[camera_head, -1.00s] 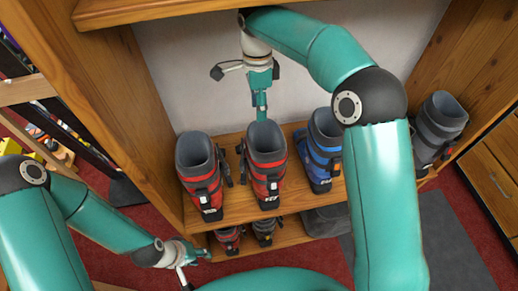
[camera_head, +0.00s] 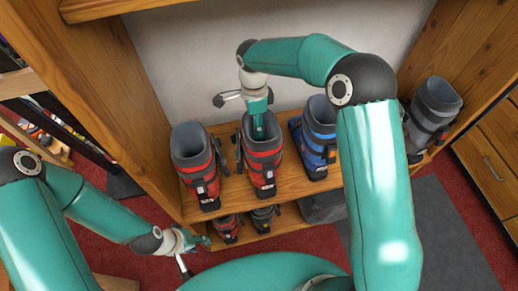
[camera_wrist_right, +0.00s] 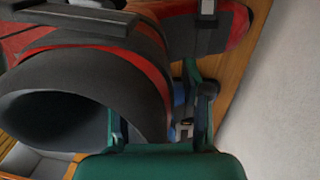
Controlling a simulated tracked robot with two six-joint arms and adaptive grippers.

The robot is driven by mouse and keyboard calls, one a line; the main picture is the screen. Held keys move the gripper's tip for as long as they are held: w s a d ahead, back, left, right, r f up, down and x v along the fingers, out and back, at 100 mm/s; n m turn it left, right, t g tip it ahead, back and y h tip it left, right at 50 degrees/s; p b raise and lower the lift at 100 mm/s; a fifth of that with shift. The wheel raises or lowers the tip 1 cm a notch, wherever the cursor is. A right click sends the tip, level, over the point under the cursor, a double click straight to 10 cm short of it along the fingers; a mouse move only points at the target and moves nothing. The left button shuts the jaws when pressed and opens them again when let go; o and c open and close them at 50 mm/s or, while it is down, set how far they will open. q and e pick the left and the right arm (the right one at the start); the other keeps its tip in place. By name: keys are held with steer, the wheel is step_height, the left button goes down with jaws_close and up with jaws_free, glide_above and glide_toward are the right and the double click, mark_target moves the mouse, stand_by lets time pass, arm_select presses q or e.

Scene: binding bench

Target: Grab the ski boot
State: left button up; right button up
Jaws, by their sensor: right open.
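Two red-and-black ski boots stand upright on the shelf, a left one (camera_head: 198,165) and a middle one (camera_head: 262,165). A blue ski boot (camera_head: 318,140) and a grey ski boot (camera_head: 431,112) stand to their right. My right gripper (camera_head: 258,130) is open at the top of the middle red boot. In the right wrist view, one finger of my right gripper (camera_wrist_right: 160,115) is inside the cuff opening of the red boot (camera_wrist_right: 120,65) and the other is outside its wall. My left gripper (camera_head: 196,244) is low at the left, in front of the shelf; its jaws are unclear.
The wooden shelf (camera_head: 238,195) has a side wall (camera_head: 120,90) at the left and a white back wall (camera_head: 180,60). Smaller boots (camera_head: 228,228) stand on a lower shelf. A drawer cabinet (camera_head: 490,165) is at the right.

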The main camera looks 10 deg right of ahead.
steer(key=shift+f, duration=0.35)
steer(key=c, duration=0.9)
steer(key=shift+r, duration=0.15)
